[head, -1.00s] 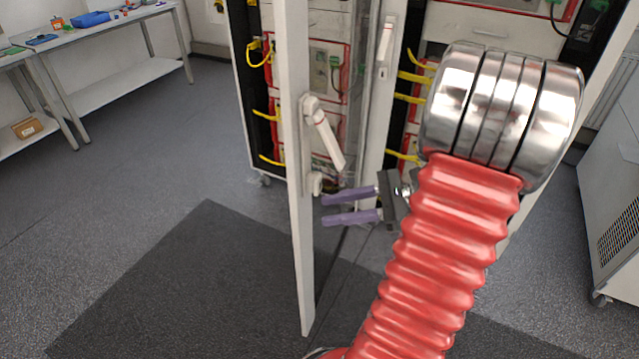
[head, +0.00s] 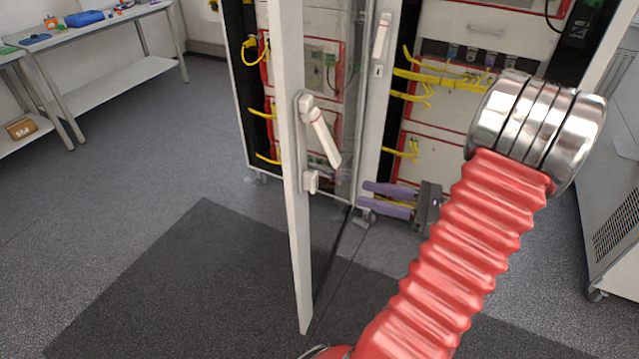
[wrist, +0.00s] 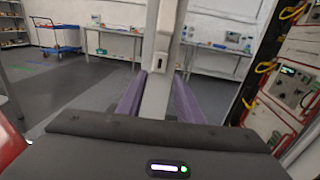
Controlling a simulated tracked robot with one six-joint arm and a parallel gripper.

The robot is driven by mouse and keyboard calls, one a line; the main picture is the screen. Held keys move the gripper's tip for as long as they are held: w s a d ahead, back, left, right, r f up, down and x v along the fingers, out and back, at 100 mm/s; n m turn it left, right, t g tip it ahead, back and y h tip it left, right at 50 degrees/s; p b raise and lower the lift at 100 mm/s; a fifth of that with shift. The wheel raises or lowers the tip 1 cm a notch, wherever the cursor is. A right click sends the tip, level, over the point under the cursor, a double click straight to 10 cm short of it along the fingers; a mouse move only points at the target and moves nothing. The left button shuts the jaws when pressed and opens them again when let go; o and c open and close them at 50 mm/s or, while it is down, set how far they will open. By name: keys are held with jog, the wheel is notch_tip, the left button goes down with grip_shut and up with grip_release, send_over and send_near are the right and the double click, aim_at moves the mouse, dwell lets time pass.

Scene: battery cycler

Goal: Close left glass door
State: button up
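The left glass door stands open in the head view. Its white frame edge (head: 291,170) points toward me, and a white lever handle (head: 322,137) sits on it. Glass shows to the right of that edge. My gripper (head: 364,197) is right of the door's frame edge and lower than the handle, with a visible gap in the picture. Its two purple fingers point left, apart and empty. In the wrist view my gripper (wrist: 157,98) is open, and a white upright post (wrist: 158,65) shows between the fingers. I cannot tell how far it is from them.
The rack (head: 440,130) behind has red-edged units and yellow cables. A white upright with a lock (head: 380,95) stands right of the glass. A white cabinet (head: 612,200) is at the right. Benches (head: 95,35) stand far left; the floor between is clear.

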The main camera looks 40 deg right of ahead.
aim_at(316, 183)
jog(key=x, duration=1.2)
jog(key=shift+w+a, duration=0.2)
jog(key=shift+w, duration=0.15)
jog(key=shift+c, duration=0.6)
grip_shut()
jog(key=shift+a, duration=0.2)
jog(key=shift+w, duration=0.15)
